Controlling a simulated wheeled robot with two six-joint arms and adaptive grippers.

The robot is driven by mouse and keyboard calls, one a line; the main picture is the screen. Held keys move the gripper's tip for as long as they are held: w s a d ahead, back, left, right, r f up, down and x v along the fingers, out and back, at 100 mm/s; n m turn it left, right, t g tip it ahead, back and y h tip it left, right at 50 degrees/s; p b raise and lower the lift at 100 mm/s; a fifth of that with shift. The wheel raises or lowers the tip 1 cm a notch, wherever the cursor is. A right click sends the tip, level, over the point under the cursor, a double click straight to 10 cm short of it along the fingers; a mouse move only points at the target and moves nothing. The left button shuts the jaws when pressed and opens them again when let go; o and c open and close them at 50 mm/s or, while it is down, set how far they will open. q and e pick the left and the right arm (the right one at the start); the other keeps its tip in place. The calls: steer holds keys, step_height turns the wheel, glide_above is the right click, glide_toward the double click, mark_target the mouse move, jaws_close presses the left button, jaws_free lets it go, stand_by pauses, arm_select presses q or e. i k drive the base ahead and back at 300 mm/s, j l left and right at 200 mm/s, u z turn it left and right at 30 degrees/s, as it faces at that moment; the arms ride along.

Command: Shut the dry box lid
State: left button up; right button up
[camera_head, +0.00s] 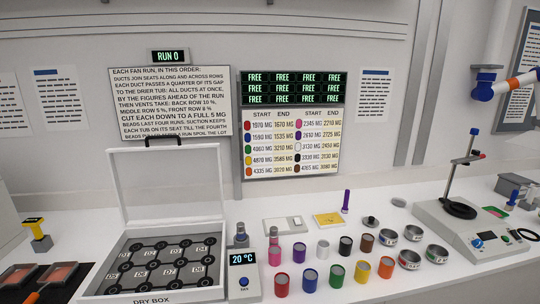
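The dry box (152,299) stands on the white bench at the left of the middle, with its name on the front edge. Its lid (165,187) stands open, raised upright at the back edge, with a white frame and a see-through pane. A dark handle (170,141) sits at the lid's top edge. Inside the box I see dark round seats joined by ducts, with labels; no jars stand on them. Neither of my grippers can be made out in the head view.
A fan unit (243,276) reading 20 °C stands close to the box's right side. Coloured jars (309,280) and metal tins (410,259) stand further right. Reddish trays (55,273) lie left of the box. A white, orange and blue arm-like part (510,83) hangs at upper right.

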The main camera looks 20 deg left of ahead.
mark_target(113, 170)
steer(key=u, duration=1.5)
steer(key=j, duration=0.05)
